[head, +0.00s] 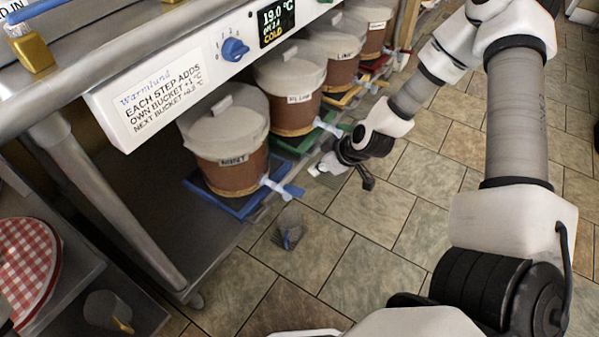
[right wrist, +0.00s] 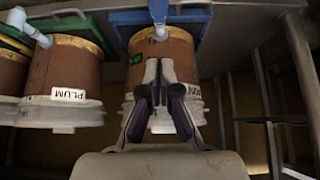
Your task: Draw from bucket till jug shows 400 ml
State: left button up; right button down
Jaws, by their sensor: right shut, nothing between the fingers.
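The nearest brown bucket (head: 230,175) has a pale lid and a label too small to read surely. It stands on a blue tray, with a pale blue tap (head: 280,187) low on its front. A small grey see-through vessel (head: 289,230), apparently the jug, is on or just above the floor below that tap; its level and marks cannot be read. My right gripper (head: 345,170) is shut and empty, in front of the buckets and to the right of the tap. In the right wrist view its fingers (right wrist: 163,85) overlap the nearest bucket (right wrist: 170,55), seen upside down. My left gripper is out of view.
More lidded buckets, including the plum one (head: 291,95), stand in a row behind on coloured trays. A control panel (head: 190,75) with a blue knob hangs over them. The metal frame and a red checked cloth (head: 27,262) are at left. Tiled floor lies open in front.

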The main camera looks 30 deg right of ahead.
jog(key=b, duration=1)
send_over(301, 193)
jog(key=f, duration=0.9)
jog(key=shift+w+a, duration=0.1)
jog(key=shift+w, duration=0.15)
jog(key=shift+s+f+b, duration=0.2)
jog(key=shift+f+b, duration=0.7)
jog(key=shift+f, duration=0.2)
jog(key=shift+s+f, duration=0.1)
jog(key=shift+f, duration=0.3)
jog(key=shift+s+f+b, duration=0.15)
jog(key=shift+f+b, duration=0.1)
jog(key=shift+b, duration=0.15)
jog(key=t, duration=0.1)
jog(key=f+t+b, duration=0.1)
jog(key=t+y, duration=0.1)
jog(key=shift+s+d+f+b, duration=0.2)
jog(key=shift+s+d+b, duration=0.1)
jog(key=shift+s+b, duration=0.1)
dwell(3.0)
